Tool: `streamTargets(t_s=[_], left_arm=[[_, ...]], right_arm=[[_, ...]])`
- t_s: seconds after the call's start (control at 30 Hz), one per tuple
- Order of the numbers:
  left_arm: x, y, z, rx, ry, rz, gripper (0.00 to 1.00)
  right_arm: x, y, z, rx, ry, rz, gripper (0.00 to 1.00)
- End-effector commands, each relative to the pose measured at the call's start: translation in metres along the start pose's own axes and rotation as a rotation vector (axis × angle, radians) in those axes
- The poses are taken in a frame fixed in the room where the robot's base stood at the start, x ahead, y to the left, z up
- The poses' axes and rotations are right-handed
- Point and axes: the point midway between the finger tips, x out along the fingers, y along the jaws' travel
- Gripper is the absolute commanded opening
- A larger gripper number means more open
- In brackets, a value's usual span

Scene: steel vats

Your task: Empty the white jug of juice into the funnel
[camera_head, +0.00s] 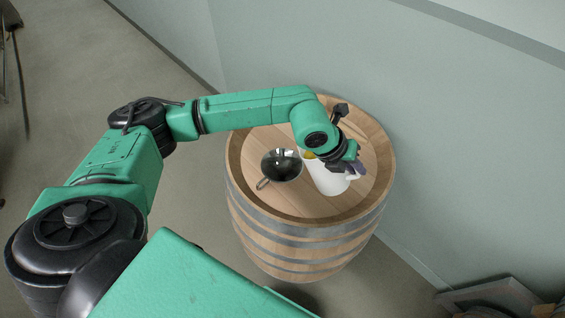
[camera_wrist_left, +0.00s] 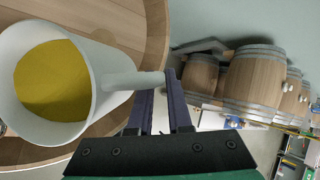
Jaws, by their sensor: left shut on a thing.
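The white jug (camera_head: 328,182) is over the barrel top, just right of the funnel. Yellow juice (camera_wrist_left: 52,82) shows inside its wide mouth in the left wrist view. My left gripper (camera_head: 354,166) is shut on the jug's handle (camera_wrist_left: 132,80), on the jug's right side. The funnel (camera_head: 281,165) is a shiny dark metal bowl with a small handle toward the front left. Its spout is hidden. I cannot tell whether the jug's base touches the barrel top. My right gripper is not in view.
The wooden barrel (camera_head: 305,238) has a raised rim and metal hoops. A pale wall (camera_head: 450,130) stands close behind and right of it. Several other barrels (camera_wrist_left: 255,82) show in the left wrist view. Open floor (camera_head: 70,70) lies to the left.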

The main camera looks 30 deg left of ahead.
Motion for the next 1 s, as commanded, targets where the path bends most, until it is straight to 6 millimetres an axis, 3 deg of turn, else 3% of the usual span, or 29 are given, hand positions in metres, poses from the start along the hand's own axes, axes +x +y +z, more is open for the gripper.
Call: streamTargets(t_s=[1.0], left_arm=[[-0.022,0.005,0.007,-0.06,-0.001,-0.142,0.0]], right_arm=[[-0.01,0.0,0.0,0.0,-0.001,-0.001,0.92]])
